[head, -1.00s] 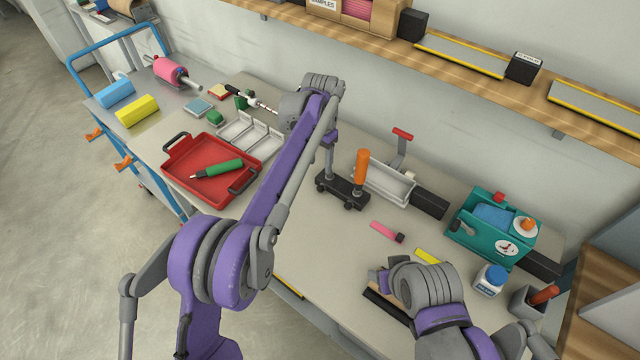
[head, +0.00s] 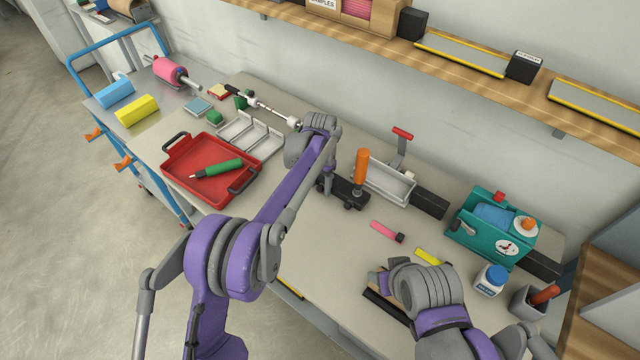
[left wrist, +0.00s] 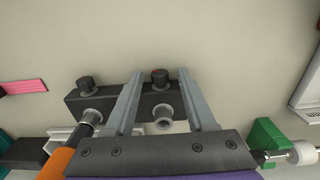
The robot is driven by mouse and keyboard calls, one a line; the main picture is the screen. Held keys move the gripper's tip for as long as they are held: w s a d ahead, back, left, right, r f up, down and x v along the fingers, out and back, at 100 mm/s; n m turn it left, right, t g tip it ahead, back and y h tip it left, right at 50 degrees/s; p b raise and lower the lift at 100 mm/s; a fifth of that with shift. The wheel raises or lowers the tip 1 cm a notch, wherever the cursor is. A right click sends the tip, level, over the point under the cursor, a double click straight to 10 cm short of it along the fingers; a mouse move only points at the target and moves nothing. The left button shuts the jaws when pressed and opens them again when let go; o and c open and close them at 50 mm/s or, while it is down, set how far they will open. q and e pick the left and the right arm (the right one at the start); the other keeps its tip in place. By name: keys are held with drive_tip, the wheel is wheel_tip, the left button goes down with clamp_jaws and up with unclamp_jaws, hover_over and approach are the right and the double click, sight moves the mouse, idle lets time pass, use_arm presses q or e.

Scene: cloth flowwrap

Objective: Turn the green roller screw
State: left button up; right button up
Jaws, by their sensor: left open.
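A green block (head: 242,101) stands at the back left of the bench, with a metal rod (head: 270,109) and white rollers beside it. The green block (left wrist: 267,135) and a white roller (left wrist: 304,152) also show at the right of the left wrist view. My left gripper (head: 327,188) is open, away from the green block, above a black base (head: 352,192) with an orange handle (head: 362,166). In the left wrist view its spread fingers (left wrist: 160,76) overlap the black base (left wrist: 110,101). My right gripper is at the lower right; its fingers are mostly hidden by its wrist.
A red tray (head: 178,163) holds a green-handled tool (head: 222,168). A white divided tray (head: 262,151) lies beside it. A teal machine (head: 478,240) and a blue-capped bottle (head: 488,281) stand at right. A shelf (head: 460,82) runs along the wall.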

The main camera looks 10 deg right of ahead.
use_arm(q)
clamp_jaws()
drive_tip(key=shift+s+d+f+t+y, duration=0.1)
drive_tip(key=shift+s+t+y, duration=0.05)
drive_tip(key=shift+t+y, duration=0.15)
drive_tip(key=shift+b, duration=0.35)
unclamp_jaws()
